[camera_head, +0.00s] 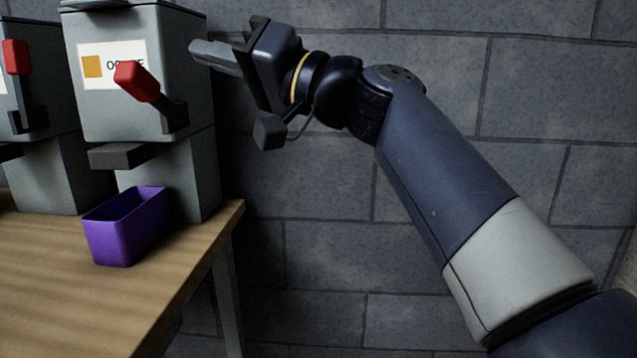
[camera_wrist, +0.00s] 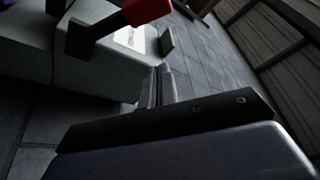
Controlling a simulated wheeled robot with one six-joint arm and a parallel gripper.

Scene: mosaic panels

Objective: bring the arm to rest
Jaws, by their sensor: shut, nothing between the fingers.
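My arm (camera_head: 440,165) reaches in from the lower right of the head view, in front of a grey block wall. My gripper (camera_head: 200,52) is shut and empty. It points left, close to the right side of a grey dispenser (camera_head: 150,40) with an orange-marked label that it does not cover. I cannot tell whether the fingertips touch the dispenser. In the wrist view the closed fingers (camera_wrist: 158,85) show beside the grey housing (camera_wrist: 110,65), and a red-tipped lever (camera_wrist: 145,10) is at the top.
A purple bin (camera_head: 125,228) stands on the wooden table (camera_head: 60,290) below the dispenser's spout (camera_head: 122,156). A second dispenser (camera_head: 50,165) with a red lever (camera_head: 16,57) is at the left. Right of the table edge, open space lies before the wall (camera_head: 320,255).

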